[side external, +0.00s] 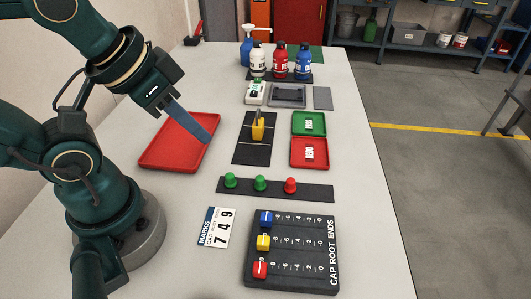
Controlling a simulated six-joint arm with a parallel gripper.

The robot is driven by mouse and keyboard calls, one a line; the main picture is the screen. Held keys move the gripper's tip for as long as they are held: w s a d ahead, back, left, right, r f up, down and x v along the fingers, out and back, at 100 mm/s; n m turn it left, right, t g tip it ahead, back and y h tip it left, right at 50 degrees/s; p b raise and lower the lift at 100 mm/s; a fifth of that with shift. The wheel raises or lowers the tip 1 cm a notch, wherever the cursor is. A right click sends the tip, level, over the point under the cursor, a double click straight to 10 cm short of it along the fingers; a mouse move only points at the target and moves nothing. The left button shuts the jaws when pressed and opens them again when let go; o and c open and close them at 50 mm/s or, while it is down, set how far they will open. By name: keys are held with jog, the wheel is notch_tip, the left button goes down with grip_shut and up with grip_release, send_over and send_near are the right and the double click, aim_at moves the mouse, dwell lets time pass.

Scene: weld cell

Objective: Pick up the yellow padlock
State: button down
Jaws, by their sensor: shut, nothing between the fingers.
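The yellow padlock (258,129) stands on a black mat (250,155) with white lines, near the middle of the table. Its grey shackle points up. My gripper (206,137) reaches in from the upper left, its blue-grey fingers slanting down to the right. The fingers are shut and empty. In the picture the tips are left of the padlock, over the right part of the red tray (160,166), and apart from the padlock. Their exact height above the tray cannot be told.
Green and red small trays (309,124) lie right of the mat. Bottles (280,62) and grey devices (287,95) stand behind. A dark strip with green and red caps (315,191), a number card (217,228) and a peg board (290,282) lie in front. The table's right side is clear.

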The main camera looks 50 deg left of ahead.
jog(key=c, duration=0.6)
grip_release()
jog(key=shift+o, duration=0.2)
